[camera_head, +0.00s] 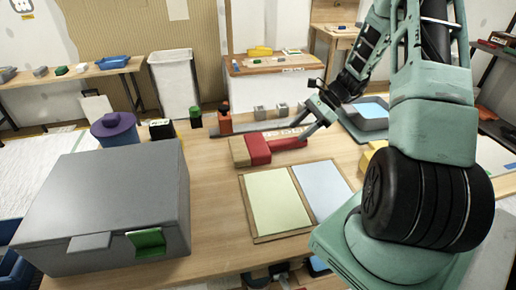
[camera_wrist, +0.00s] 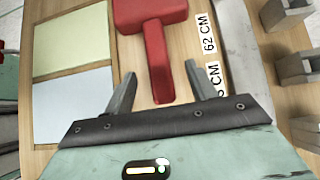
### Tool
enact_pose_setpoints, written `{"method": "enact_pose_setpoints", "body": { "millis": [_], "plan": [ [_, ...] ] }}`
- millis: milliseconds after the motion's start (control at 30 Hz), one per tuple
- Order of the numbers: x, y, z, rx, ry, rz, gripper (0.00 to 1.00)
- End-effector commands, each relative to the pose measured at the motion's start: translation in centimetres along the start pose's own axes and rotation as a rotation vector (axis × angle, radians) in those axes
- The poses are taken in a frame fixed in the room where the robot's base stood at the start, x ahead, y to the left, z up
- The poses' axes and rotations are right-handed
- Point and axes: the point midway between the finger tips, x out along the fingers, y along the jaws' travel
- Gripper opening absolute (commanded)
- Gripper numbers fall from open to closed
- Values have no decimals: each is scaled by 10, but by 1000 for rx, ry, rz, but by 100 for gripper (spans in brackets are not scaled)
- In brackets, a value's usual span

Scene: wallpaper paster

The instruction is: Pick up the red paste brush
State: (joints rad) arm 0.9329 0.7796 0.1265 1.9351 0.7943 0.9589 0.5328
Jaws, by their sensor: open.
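The red paste brush (camera_head: 258,149) lies on the wooden table in the head view, its handle pointing right toward my gripper (camera_head: 313,121) and its tan bristle end to the left. In the wrist view the brush (camera_wrist: 150,15) is at the top centre, with its handle (camera_wrist: 159,62) pointing down toward my gripper (camera_wrist: 158,88). My gripper is open, with one fingertip on each side of the handle's line. The handle's end shows between the fingertips or just ahead of them. I cannot tell the height gap, and no contact shows.
A board with a yellow sheet (camera_head: 279,201) and a blue sheet (camera_head: 320,189) lies in front of the brush. Labels reading in CM (camera_wrist: 207,33) lie beside it. A grey box (camera_head: 105,195) stands at the left. A grey tray (camera_head: 367,117) is right of my gripper.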

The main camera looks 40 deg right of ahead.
Motion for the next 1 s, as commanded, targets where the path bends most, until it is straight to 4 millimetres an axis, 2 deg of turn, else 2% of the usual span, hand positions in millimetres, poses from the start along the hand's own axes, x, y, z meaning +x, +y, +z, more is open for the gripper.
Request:
{"method": "enact_pose_setpoints", "body": {
  "millis": [233, 500, 800, 833, 900, 1000],
  "plan": [
    [18, 2, 1, 0, -1, 2, 56],
    [56, 4, 3, 0, -2, 2, 56],
    [61, 3, 3, -1, 1, -1, 56],
    [61, 3, 3, -1, 1, -1, 51],
    [61, 3, 3, -1, 1, -1, 31],
    [60, 3, 3, -1, 0, -1, 8]
  ]
}}
